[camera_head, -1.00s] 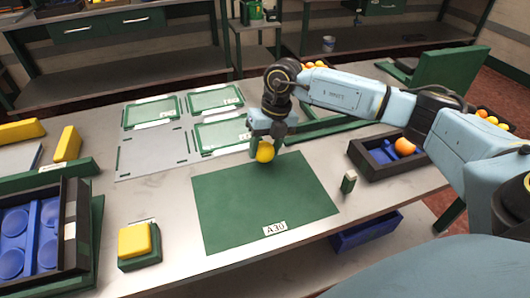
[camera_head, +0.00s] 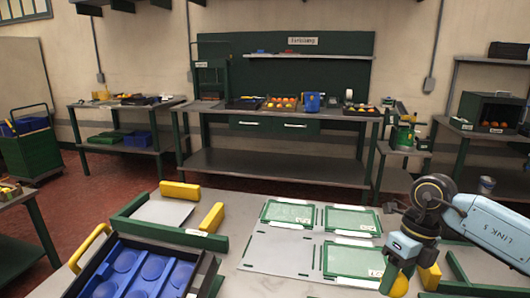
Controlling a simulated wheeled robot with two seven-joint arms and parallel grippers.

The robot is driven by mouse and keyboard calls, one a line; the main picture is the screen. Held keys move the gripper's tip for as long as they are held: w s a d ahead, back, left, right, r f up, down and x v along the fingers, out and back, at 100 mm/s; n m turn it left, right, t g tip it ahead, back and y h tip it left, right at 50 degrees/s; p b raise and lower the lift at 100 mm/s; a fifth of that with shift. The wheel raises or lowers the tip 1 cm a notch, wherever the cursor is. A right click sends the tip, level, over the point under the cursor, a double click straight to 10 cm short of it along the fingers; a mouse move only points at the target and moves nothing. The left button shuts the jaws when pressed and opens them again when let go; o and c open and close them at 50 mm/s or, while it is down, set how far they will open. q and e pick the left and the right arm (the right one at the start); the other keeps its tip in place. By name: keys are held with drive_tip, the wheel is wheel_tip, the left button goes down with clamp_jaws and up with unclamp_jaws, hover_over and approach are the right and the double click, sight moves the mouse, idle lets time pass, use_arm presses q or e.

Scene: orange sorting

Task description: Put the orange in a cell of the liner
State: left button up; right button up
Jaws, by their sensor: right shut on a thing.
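The yellow-orange fruit (camera_head: 400,286) is at the lower right, held under my right gripper (camera_head: 402,268). That gripper is shut on it, and the fruit is partly hidden by the fingers and the frame's lower edge. The blue liner (camera_head: 141,270) with round cells lies in a black crate (camera_head: 205,277) at the lower left. The cells that show hold no fruit; the near part of the liner is cut off by the frame. The right gripper is well to the right of the liner, apart from it. My left gripper is not in view.
Green-framed panels (camera_head: 288,213) lie on a grey board between the crate and my right gripper. Yellow blocks (camera_head: 212,217) and a green rail (camera_head: 170,232) stand beyond the crate. A back bench (camera_head: 290,114) carries trays of fruit.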

drive_tip(key=n, duration=0.1)
drive_tip(key=a+n, duration=0.1)
drive_tip(key=n, duration=0.2)
drive_tip(key=shift+s+a+f+n+g+h, duration=0.1)
drive_tip(key=shift+s+a+n+g+h, duration=0.2)
drive_tip(key=shift+g, duration=0.1)
drive_tip(key=n, duration=0.3)
drive_tip(key=a+n+h, duration=0.1)
drive_tip(key=shift+s, duration=0.3)
drive_tip(key=s+a+n+h, duration=0.1)
drive_tip(key=n, duration=0.6)
drive_tip(key=s+a+n+t+h, duration=0.1)
drive_tip(key=n, duration=0.6)
drive_tip(key=s+a+n+t+h, duration=0.1)
drive_tip(key=a+n, duration=0.1)
drive_tip(key=n, duration=0.6)
drive_tip(key=shift+a+f, duration=0.1)
drive_tip(key=shift+f, duration=0.05)
drive_tip(key=shift+s, duration=0.1)
